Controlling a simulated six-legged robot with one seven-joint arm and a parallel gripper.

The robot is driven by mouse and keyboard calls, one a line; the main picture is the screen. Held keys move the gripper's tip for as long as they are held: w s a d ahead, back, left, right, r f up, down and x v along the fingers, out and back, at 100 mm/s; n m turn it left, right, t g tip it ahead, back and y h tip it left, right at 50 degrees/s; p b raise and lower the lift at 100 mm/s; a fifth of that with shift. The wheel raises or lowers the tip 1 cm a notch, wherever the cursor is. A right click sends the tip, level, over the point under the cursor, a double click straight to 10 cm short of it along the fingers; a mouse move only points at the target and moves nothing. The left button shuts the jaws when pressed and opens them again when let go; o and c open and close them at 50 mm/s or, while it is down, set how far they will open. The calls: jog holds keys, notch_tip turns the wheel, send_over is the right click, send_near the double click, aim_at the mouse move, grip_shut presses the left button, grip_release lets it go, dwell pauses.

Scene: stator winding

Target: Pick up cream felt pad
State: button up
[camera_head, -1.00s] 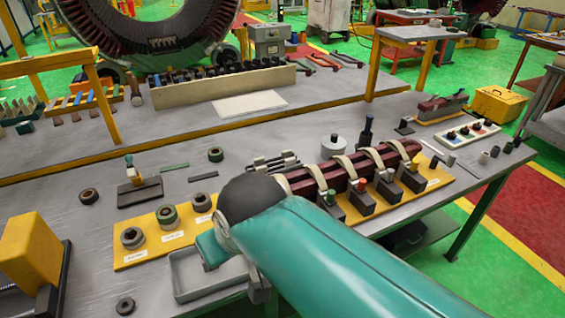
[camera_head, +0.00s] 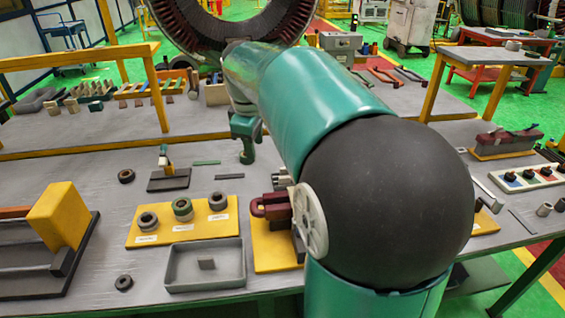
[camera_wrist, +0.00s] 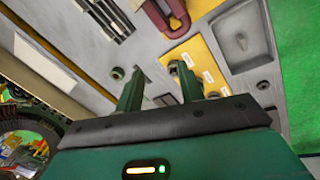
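I cannot tell for sure which thing is the cream felt pad. A flat pale sheet (camera_wrist: 48,65) lies on the bench in the wrist view; in the head view my arm hides that spot. My gripper (camera_head: 247,158) hangs above the bench, behind the yellow board with rings. In the wrist view its two green fingers (camera_wrist: 160,88) are well apart with nothing held between them.
The yellow board with rings (camera_head: 160,234) stands behind the tray. A dark red coil (camera_head: 268,207) sits right of it, partly behind my arm. A small stand (camera_head: 168,178), a loose ring (camera_head: 124,283) and a yellow block fixture (camera_head: 60,215) are at left.

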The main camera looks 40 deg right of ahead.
jog(key=w+d+f+n+g+y, duration=0.15)
jog(key=d+f, duration=0.25)
jog(key=d, duration=0.5)
jog(key=w+d+f+n, duration=0.1)
jog(key=d+f+n, duration=0.15)
jog(key=d, duration=0.55)
jog(key=w+d+f+n+g, duration=0.15)
jog(key=d+f, duration=0.25)
jog(key=d, duration=0.5)
jog(key=shift+m+t, duration=0.25)
jog(key=shift+t, duration=0.25)
jog(key=f, duration=0.7)
jog(key=shift+w+d+f, duration=0.15)
jog(key=shift+d+f, duration=0.1)
jog(key=shift+f, duration=0.15)
jog(key=shift+w+a+f, duration=0.1)
jog(key=shift+f, duration=1.45)
jog(key=shift+w+f, duration=0.1)
jog(key=shift+f, duration=1.45)
grip_shut()
